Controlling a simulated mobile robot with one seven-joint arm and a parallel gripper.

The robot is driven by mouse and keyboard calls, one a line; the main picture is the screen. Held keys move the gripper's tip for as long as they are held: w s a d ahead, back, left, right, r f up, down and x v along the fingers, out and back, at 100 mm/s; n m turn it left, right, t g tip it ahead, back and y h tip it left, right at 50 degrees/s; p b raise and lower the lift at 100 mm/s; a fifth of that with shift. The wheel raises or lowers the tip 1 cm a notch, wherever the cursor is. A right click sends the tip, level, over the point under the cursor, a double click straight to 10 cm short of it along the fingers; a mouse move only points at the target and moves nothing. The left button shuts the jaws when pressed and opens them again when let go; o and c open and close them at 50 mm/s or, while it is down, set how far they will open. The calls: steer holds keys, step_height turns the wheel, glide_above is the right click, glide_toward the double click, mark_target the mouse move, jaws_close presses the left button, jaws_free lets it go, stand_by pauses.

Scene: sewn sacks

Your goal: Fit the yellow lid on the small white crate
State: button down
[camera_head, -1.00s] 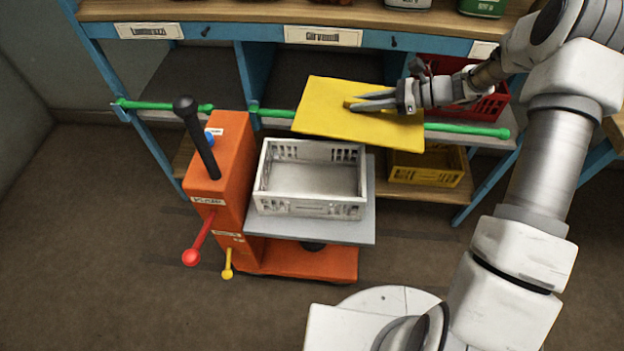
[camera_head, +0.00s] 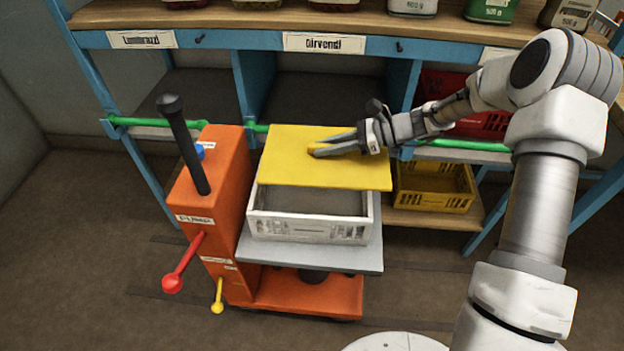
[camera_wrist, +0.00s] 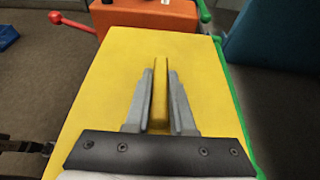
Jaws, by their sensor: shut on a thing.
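The yellow lid (camera_head: 290,170) is a flat board with a raised bar handle. My gripper (camera_head: 318,148) is shut on that handle. In the wrist view my gripper (camera_wrist: 160,98) has one finger on each side of the handle, and the lid (camera_wrist: 110,85) fills most of the picture. The small white crate (camera_head: 310,228) stands on the grey platform of the orange lift. The lid is above the crate's back part and hides its back rim; the front part of the inside shows. I cannot tell whether lid and crate touch.
The orange lift (camera_head: 212,190) has a black lever (camera_head: 182,140), a red-knobbed lever (camera_head: 183,263) and a yellow-knobbed lever (camera_head: 218,295). A green rail (camera_head: 465,144) runs along the blue shelf behind. A yellow crate (camera_head: 435,190) and a red crate (camera_head: 485,122) sit on shelves at right.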

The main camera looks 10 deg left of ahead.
mark_target(358, 164)
steer(key=s+a+f+b, duration=0.1)
steer(key=s+a+f, duration=0.1)
steer(key=s+a, duration=0.1)
steer(key=shift+s+f, duration=0.1)
steer(key=shift+f, duration=0.25)
steer(key=shift+f+b, duration=0.8)
steer(key=shift+f, duration=1.1)
steer(key=shift+f, duration=0.55)
steer(key=c, duration=0.8)
jaws_free()
steer(key=shift+o, duration=0.2)
steer(key=p+v, duration=0.1)
steer(key=v, duration=0.3)
steer(key=p+v, duration=0.1)
steer(key=v, duration=0.3)
steer(key=p+v, duration=0.1)
steer(key=v, duration=0.3)
steer(key=shift+d+r, duration=0.1)
steer(key=shift+r, duration=0.45)
